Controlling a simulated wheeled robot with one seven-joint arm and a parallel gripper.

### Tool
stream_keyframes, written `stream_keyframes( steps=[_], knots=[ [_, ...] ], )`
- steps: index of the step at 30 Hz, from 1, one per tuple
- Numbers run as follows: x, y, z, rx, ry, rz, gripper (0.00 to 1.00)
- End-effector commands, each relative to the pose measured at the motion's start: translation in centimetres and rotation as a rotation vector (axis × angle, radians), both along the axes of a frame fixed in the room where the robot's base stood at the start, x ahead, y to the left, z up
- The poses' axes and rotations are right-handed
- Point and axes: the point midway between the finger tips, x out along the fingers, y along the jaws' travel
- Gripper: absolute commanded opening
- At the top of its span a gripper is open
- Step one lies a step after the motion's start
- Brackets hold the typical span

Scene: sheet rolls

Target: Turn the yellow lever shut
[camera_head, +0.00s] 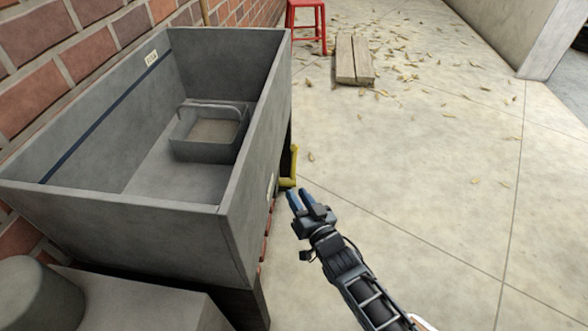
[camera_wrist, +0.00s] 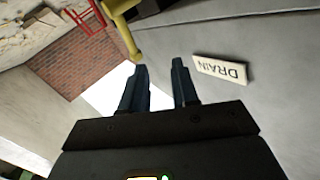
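The yellow lever (camera_head: 291,167) sticks out from the outer right side of a grey trough (camera_head: 250,215). In the wrist view the lever (camera_wrist: 126,36) is at the top, just beyond and left of my fingertips, with a yellow body beside it at the upper edge. My gripper (camera_head: 301,197) is close to the lever, below and slightly right of it in the head view. In the wrist view my gripper (camera_wrist: 160,75) has its two dark blue fingers apart with nothing between them. The lever's mounting is partly hidden by the trough in the head view.
A white "DRAIN" label (camera_wrist: 221,70) is on the trough side, right of my fingers. A metal basket (camera_head: 209,131) sits inside the trough. A red stool (camera_head: 306,25) and wooden boards (camera_head: 354,59) stand behind. The paved floor at right is open, with scattered leaves.

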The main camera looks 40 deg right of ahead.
Motion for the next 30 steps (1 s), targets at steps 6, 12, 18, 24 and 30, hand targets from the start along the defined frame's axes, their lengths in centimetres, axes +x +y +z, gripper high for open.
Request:
stream_keyframes(
  steps=[6,12,18,24,30],
  knots=[
    [4.3,-6.3,-1.9,-0.012,-0.024,-0.038,0.29],
    [5.5,-8.0,-2.1,-0.013,-0.028,-0.045,0.29],
    [7.4,-8.8,-2.3,-0.015,-0.03,-0.046,0.29],
    [9.7,-9.6,-2.5,-0.014,-0.03,-0.045,0.29],
    [11.3,-10.3,-2.3,-0.014,-0.029,-0.046,0.29]
  ],
)
